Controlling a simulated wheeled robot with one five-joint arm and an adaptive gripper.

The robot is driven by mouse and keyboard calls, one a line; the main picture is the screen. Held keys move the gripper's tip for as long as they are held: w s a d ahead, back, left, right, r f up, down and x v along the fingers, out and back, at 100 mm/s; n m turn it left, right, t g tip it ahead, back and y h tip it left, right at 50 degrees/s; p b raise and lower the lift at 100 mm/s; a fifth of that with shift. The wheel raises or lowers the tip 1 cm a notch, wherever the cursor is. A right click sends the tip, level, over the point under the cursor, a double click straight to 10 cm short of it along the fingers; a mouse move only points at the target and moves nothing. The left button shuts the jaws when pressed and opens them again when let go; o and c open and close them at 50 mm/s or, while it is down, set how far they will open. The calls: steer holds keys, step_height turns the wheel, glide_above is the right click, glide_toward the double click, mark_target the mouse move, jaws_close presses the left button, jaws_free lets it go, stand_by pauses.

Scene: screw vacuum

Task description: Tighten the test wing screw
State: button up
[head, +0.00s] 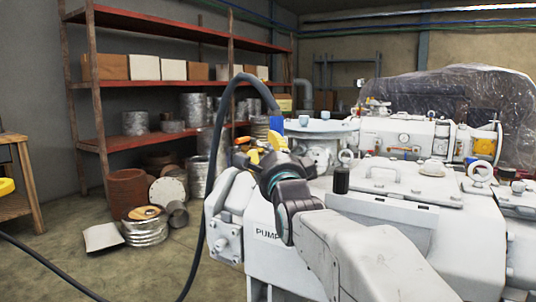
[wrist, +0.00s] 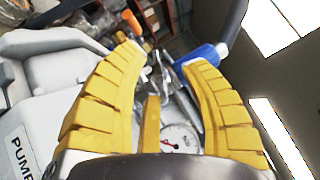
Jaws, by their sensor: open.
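In the head view my gripper (head: 265,148) is at the near left end of the white pump, just below a blue hose fitting (head: 276,124). In the wrist view, shiny metal parts (wrist: 155,78) show in the gap between the fingertips. The wing screw may be among them, but I cannot tell its shape clearly. The blue fitting (wrist: 204,55) is just beyond the right fingertip. A round white gauge (wrist: 180,138) shows low between the fingers.
A white pump body (head: 395,208) fills the right side, with lifting rings and a second machine behind. A black hose (head: 207,190) arches from the blue fitting down to the floor.

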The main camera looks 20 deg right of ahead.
steer(key=shift+w, duration=0.35)
steer(key=shift+d+r, duration=0.1)
steer(key=shift+c, duration=0.3)
jaws_close()
steer(key=shift+r, duration=0.1)
